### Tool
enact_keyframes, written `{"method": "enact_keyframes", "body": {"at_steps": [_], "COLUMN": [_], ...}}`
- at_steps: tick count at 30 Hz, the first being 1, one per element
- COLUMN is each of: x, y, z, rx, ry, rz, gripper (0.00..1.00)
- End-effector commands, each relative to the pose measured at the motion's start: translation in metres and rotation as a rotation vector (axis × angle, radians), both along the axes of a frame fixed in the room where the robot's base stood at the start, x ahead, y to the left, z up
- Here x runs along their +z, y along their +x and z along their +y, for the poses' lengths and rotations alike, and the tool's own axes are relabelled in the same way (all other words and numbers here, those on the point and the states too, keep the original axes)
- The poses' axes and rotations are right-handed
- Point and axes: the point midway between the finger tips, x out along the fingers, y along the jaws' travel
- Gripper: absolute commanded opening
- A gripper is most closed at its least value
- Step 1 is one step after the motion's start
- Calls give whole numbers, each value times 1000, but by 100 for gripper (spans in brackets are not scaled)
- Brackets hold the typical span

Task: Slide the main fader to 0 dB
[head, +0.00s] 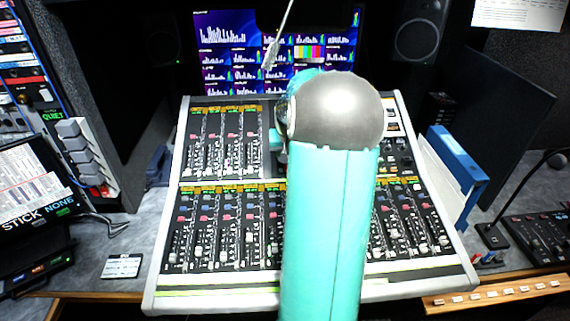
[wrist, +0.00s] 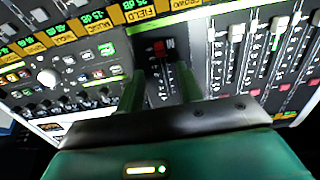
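The mixing console (head: 218,298) stands in the middle of the head view, with rows of fader strips. My teal arm crosses its centre and hides part of the strips and nearly all of my gripper. In the wrist view my gripper (wrist: 160,88) has two green fingers standing apart, one on each side of a dark fader strip (wrist: 168,76) with scale marks. A red piece (wrist: 159,48) shows at the far end of that strip, just beyond the fingertips. No cap is visibly clamped. I cannot tell from the labels which strip is the main fader.
White fader caps (wrist: 236,32) stand right of the fingers in the wrist view; a knob panel (wrist: 75,72) lies left. Behind the console is a screen (head: 228,45). A blue binder (head: 455,160) stands to its right, and a smaller control panel (head: 540,237) lies at far right.

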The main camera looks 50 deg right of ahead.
Motion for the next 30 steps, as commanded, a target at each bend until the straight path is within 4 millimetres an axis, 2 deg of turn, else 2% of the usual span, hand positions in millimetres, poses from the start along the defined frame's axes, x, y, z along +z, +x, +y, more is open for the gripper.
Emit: {"method": "enact_keyframes", "body": {"at_steps": [3,9,15,22,23,28,30], "x": [-24,-53,-64,-65,-65,-64,-64], "y": [7,17,22,22,22,22,22], "z": [-6,-15,-18,-19,-19,-19,-19], "rx": [1,3,4,4,4,4,3], "ry": [3,1,0,-1,-1,0,-1], "rz": [2,0,-1,-2,-2,-1,0], "gripper": [36,36,36,36,32,0,0]}}
